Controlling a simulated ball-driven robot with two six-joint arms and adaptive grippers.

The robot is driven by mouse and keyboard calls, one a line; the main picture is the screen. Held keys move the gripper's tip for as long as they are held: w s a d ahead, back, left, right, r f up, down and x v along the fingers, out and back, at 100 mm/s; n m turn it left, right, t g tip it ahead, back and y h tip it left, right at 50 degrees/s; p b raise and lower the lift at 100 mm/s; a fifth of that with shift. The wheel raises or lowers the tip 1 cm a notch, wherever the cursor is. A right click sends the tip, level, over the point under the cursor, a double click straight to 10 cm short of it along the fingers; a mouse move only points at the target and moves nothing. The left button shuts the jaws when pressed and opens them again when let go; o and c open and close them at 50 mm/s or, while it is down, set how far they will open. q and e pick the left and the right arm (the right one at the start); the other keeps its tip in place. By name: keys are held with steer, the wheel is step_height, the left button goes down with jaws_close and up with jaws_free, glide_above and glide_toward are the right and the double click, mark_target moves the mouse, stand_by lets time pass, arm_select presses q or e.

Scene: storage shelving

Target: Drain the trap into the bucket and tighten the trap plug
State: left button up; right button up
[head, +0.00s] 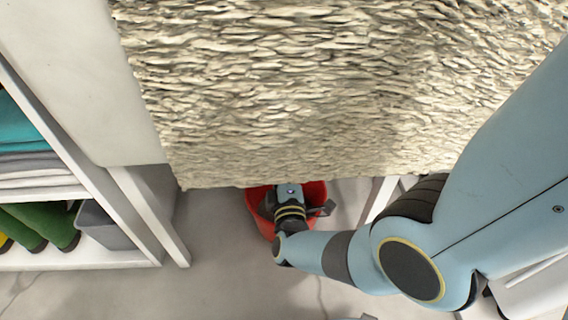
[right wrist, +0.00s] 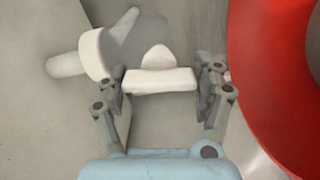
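In the right wrist view a flat white piece with a rounded tab (right wrist: 158,78), which looks like the trap plug, lies between the fingertips of my right gripper (right wrist: 160,82). The fingers meet its two ends. A white pipe fitting (right wrist: 97,54), which looks like the trap, is just beyond to the left; I cannot tell whether the plug touches it. The red bucket (right wrist: 270,75) fills the right edge, beside the gripper. In the head view the bucket (head: 316,194) is on the floor, partly hidden by my right gripper (head: 290,192). My left gripper is not in view.
A large rough pale slab (head: 330,80) covers the top of the head view and overhangs the bucket area. A white shelf unit (head: 90,258) with folded cloths, green items and a grey bin (head: 105,228) stands at left. Bare floor (head: 220,270) lies in front of the bucket.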

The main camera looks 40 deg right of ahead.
steer(key=o, duration=0.3)
steer(key=shift+o, duration=0.2)
